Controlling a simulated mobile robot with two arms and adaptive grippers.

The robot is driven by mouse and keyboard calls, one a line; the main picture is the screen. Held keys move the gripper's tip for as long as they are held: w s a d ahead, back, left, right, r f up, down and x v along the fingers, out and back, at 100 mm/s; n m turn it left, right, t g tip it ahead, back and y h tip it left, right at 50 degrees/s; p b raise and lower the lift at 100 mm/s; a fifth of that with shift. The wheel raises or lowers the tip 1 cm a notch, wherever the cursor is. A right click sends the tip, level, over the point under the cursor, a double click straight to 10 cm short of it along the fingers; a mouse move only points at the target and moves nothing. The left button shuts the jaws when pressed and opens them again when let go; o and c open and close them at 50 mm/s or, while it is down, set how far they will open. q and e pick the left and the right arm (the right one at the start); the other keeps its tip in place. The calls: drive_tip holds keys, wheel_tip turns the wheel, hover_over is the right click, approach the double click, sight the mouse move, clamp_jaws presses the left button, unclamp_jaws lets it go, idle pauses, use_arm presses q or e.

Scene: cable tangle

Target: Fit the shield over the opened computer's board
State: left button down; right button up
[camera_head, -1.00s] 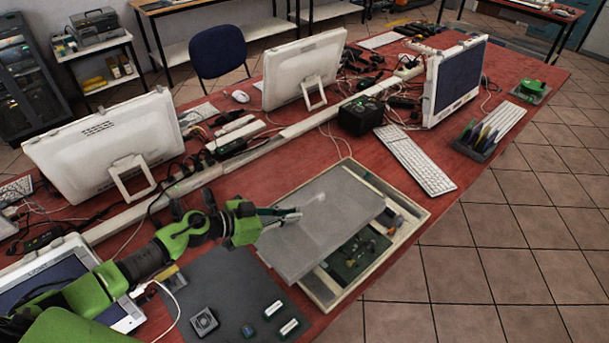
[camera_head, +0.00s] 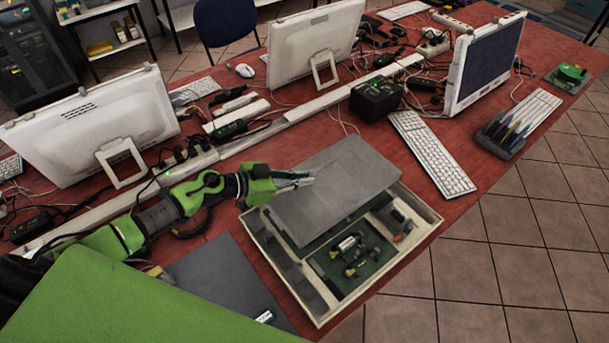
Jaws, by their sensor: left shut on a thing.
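The shield is a flat grey plate (camera_head: 338,190) in the head view, right of centre. My left gripper (camera_head: 302,180) is at its left edge, shut on it. The plate lies tilted over the far part of the opened computer (camera_head: 432,227), a pale shallow case. The near part of the case is uncovered and shows the green board (camera_head: 372,270) with several small parts on it. The plate hides the far part of the board. I cannot tell whether the plate touches the case. My right gripper is not in view.
A dark mat (camera_head: 215,285) lies left of the case, partly hidden by my green arm part. A white keyboard (camera_head: 432,153) and a black box (camera_head: 375,97) stand beyond. A pen tray (camera_head: 502,135) is at the right. Bare red tabletop borders the case.

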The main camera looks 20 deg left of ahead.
use_arm(q)
drive_tip(key=shift+f+b, duration=0.75)
drive_tip(key=shift+f, duration=0.15)
drive_tip(key=f+b, duration=0.3)
drive_tip(key=shift+w, duration=0.2)
drive_tip(key=shift+f+b, duration=0.45)
drive_tip(key=shift+b, duration=0.35)
drive_tip(key=shift+f, duration=0.45)
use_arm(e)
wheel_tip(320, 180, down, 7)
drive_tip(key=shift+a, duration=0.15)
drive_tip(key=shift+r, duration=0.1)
use_arm(q)
drive_tip(key=shift+s+p, duration=0.1)
drive_tip(key=shift+p, duration=0.3)
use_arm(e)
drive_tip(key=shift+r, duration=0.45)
use_arm(q)
drive_tip(key=shift+f, duration=0.75)
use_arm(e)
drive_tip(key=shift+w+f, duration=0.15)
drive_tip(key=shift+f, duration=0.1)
